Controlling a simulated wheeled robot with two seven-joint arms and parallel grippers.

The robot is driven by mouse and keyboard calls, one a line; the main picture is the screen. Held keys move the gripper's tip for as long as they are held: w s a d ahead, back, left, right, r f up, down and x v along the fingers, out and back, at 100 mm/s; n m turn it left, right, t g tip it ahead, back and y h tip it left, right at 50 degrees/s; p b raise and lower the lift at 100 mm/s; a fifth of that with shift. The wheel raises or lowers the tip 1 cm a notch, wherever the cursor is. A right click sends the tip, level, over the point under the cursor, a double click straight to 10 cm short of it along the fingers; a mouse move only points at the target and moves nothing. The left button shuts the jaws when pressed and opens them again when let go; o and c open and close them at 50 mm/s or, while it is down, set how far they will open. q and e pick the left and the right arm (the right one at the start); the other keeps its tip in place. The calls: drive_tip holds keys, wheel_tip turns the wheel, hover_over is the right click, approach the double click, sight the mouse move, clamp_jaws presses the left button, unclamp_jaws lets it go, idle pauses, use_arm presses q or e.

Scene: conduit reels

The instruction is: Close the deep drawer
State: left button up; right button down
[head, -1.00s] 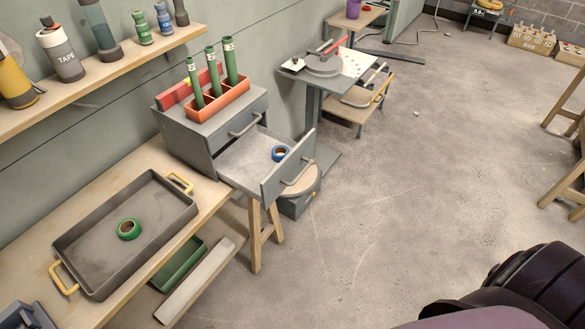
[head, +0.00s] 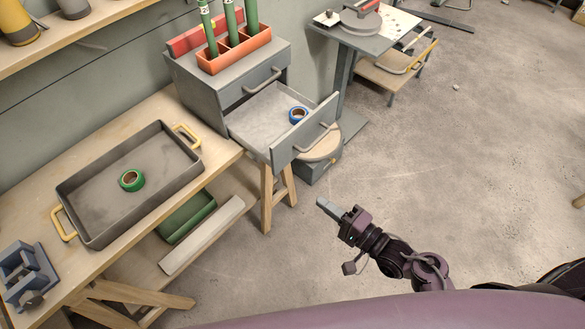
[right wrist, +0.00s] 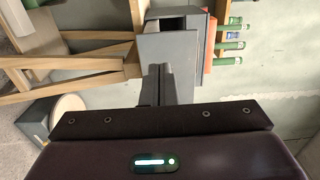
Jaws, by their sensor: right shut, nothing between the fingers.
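The deep drawer (head: 303,130) is the lower drawer of a grey cabinet (head: 207,83) on the bench. It stands pulled out, with a bar handle on its front and a blue tape roll (head: 298,115) inside. My right gripper (head: 326,205) is shut and empty, apart from the drawer, in front of it and lower in the head view. In the right wrist view my shut fingers (right wrist: 157,85) point toward the grey drawer front (right wrist: 168,55), which they partly cover. My left gripper is not in view.
A grey tray (head: 88,229) with yellow handles holds a green tape roll (head: 131,180) on the bench. An orange holder (head: 233,52) with green tubes stands on the cabinet.

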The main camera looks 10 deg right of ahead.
sight(274, 166)
drive_tip(key=p+x, duration=0.2)
drive_tip(key=x, duration=1.1)
drive_tip(key=shift+s+r, duration=0.1)
drive_tip(key=shift+r, duration=0.05)
drive_tip(key=shift+w+a, duration=0.35)
drive_tip(key=shift+w, duration=0.1)
